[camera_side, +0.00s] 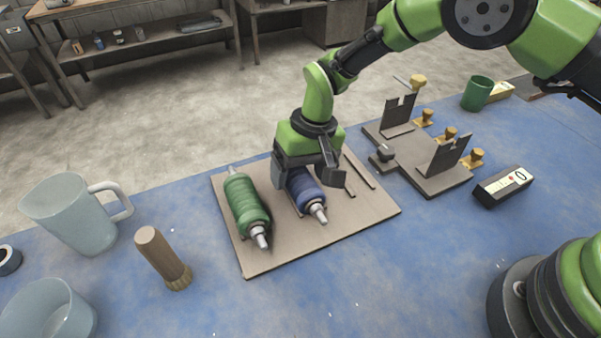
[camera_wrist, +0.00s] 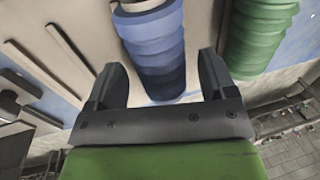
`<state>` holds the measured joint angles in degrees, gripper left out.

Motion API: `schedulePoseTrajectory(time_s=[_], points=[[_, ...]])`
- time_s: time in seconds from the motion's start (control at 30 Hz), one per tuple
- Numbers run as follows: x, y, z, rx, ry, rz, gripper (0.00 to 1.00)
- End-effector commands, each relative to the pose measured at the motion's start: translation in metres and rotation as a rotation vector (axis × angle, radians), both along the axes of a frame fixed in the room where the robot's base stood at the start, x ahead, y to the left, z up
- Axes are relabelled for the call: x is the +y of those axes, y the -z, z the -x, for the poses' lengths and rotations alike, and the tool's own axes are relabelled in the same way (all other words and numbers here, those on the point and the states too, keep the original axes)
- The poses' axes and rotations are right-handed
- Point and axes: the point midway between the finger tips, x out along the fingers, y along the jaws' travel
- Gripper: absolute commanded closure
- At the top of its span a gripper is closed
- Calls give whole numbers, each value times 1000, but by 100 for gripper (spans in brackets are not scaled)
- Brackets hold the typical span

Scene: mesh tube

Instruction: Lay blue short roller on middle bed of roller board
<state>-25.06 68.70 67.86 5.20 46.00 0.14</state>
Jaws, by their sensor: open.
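The blue short roller (camera_side: 307,192) lies on the roller board (camera_side: 350,222), in the middle position, to the right of the green roller (camera_side: 245,205). The blue roller's near metal end shows; its far end is hidden under my gripper (camera_side: 305,176) in the side view. My gripper is open above the roller, with one finger on each side of it. In the wrist view the blue roller (camera_wrist: 155,45) runs between the two fingers of my gripper (camera_wrist: 160,82), with visible gaps. The green roller (camera_wrist: 258,35) stands just beyond the right finger there.
Thin strips (camera_side: 358,168) mark the empty right bed of the board. A pitcher (camera_side: 80,215) and a wooden-handled tool (camera_side: 162,258) stand left.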

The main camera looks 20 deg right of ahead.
Motion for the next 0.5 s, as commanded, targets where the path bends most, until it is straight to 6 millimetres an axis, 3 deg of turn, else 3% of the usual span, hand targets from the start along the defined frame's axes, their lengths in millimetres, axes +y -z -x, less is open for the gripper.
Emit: schedulePoseTrajectory(time_s=[0.3, 0.5], points=[[-14, -68, -1, -5, 2, -1, 23], [-21, -99, 0, -3, 1, 1, 23]])
